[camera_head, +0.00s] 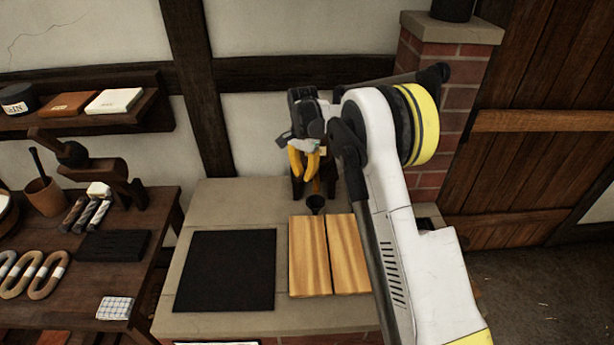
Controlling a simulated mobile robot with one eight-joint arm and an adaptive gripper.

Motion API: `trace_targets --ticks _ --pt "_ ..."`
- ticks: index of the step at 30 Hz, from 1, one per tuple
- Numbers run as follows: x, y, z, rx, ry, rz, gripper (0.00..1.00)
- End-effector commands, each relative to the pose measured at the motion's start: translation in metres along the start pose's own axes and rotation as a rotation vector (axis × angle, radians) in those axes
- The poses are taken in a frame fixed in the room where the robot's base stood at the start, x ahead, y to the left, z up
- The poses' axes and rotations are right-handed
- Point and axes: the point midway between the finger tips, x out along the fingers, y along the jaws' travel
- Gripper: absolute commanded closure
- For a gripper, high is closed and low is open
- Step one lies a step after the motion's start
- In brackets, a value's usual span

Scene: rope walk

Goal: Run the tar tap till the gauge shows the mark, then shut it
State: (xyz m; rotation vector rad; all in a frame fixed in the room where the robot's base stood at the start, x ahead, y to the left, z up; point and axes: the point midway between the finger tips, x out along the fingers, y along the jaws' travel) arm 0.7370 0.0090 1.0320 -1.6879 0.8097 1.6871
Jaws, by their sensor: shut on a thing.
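My gripper (303,170), with yellow fingers, points down at the back of the stone-topped brick counter. It is shut on what seems to be the tar tap's handle, which the fingers mostly hide. A brass-coloured piece, apparently the tap's spout (316,187), shows just below and right of the fingers. A small dark cup or funnel (315,203) is directly under it. Dark wooden supports stand behind. I cannot make out a gauge or its mark, nor whether tar runs.
The counter (215,210) carries a black mat (226,270) and two pale wooden boards (309,255) in front of the tap. A workbench with rope coils (45,275) and tools is at left. A brick pillar (430,115) and my arm flank the right.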

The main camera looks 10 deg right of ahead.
Motion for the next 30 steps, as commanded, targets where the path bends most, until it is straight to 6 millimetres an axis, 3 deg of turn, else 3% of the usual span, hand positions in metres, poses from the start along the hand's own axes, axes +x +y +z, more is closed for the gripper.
trace_targets --ticks 22,23,24,30 --pt "0.0006 -0.0071 -0.0001 0.103 -0.001 -0.001 1.00" --pt "0.0006 -0.0071 -0.0001 0.103 -0.001 -0.001 0.77" --pt "0.0005 -0.0071 -0.0001 0.103 0.000 -0.001 0.65" --pt "0.0003 -0.0069 -0.0003 0.102 0.000 -0.001 0.63"
